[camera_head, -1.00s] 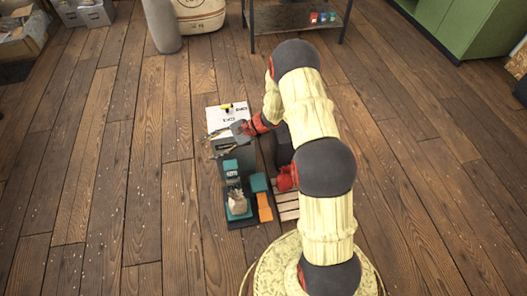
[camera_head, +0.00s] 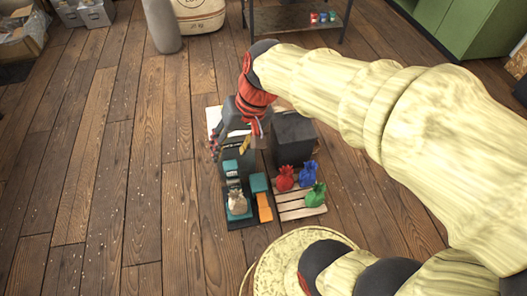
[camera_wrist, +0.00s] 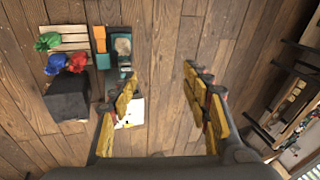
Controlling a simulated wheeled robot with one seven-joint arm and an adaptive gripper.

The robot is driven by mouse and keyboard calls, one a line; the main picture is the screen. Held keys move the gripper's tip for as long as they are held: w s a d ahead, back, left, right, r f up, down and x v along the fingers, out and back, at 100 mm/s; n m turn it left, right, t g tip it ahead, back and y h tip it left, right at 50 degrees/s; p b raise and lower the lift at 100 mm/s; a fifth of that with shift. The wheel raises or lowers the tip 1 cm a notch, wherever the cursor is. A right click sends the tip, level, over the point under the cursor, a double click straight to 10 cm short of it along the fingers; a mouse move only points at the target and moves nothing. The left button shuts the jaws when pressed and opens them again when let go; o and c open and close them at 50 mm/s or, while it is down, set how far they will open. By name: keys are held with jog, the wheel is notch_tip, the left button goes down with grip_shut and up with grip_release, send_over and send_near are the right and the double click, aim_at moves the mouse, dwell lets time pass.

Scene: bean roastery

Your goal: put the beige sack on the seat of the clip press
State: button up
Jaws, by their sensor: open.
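The beige sack (camera_head: 237,202) stands on the teal seat of the clip press (camera_head: 230,169), at the press's near end. In the wrist view the sack (camera_wrist: 122,46) shows from above, on the press (camera_wrist: 124,62). My gripper (camera_head: 229,149) is above the far end of the press, apart from the sack. In the wrist view my gripper (camera_wrist: 160,76) is open, with nothing between its fingers. The sack is to the left of and beyond the left fingertip there.
Right of the press, a slatted pallet (camera_head: 290,207) bears a red sack (camera_head: 284,178), a blue sack (camera_head: 308,174) and a green sack (camera_head: 316,194). A dark block (camera_head: 293,140) stands behind it. An orange piece (camera_head: 264,207) lies beside the seat. The floor to the left is clear.

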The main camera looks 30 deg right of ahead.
jog(key=s+d+r+n+t+h, duration=0.2)
jog(key=s+d+r+t+h, duration=0.1)
jog(key=s, duration=0.5)
jog(key=shift+d+r, duration=0.65)
jog(key=shift+d, duration=0.15)
jog(key=shift+s, duration=0.1)
